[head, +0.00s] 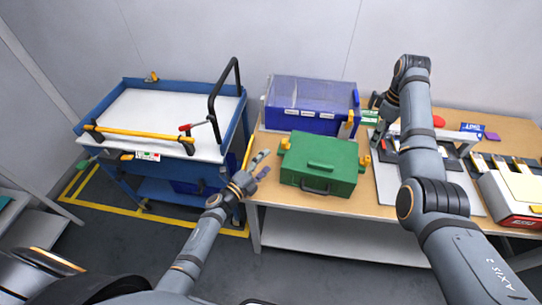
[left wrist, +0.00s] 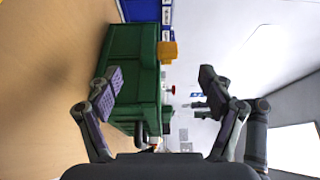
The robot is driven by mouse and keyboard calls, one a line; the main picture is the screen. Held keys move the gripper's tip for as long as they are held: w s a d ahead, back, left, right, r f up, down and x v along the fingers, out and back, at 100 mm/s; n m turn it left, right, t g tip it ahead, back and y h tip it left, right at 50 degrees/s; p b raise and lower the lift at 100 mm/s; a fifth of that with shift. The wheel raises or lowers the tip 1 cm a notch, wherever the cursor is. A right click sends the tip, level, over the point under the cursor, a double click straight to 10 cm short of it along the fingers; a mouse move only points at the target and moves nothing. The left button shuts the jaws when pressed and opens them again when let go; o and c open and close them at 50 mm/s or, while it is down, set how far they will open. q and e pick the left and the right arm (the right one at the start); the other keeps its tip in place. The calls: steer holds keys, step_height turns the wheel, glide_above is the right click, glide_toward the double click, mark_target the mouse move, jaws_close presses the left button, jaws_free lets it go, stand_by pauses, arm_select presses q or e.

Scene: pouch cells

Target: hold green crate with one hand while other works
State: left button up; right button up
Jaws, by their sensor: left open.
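The green crate (head: 320,163) stands closed on the wooden table, with a green handle on its lid, a dark handle on its front and yellow-orange parts at its sides. It also shows in the left wrist view (left wrist: 122,45). My left gripper (head: 264,163) is open and empty beside the crate's left side, apart from it. In the left wrist view the crate lies partly behind and between its spread fingers (left wrist: 160,85). My right gripper (head: 378,104) is behind the crate to the right, partly hidden by its own arm; its jaws are unclear.
A blue cart (head: 113,147) with a white top and yellow bar stands left. A white mat (head: 387,190) and a red-and-white device (head: 510,200) lie right. Bare table (head: 335,202) shows before the crate.

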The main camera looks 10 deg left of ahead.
mark_target(281, 147)
arm_select(q)
steer(key=x, duration=0.9)
steer(key=shift+c, duration=0.3)
steer(key=c, duration=1.6)
steer(key=shift+s, duration=0.1)
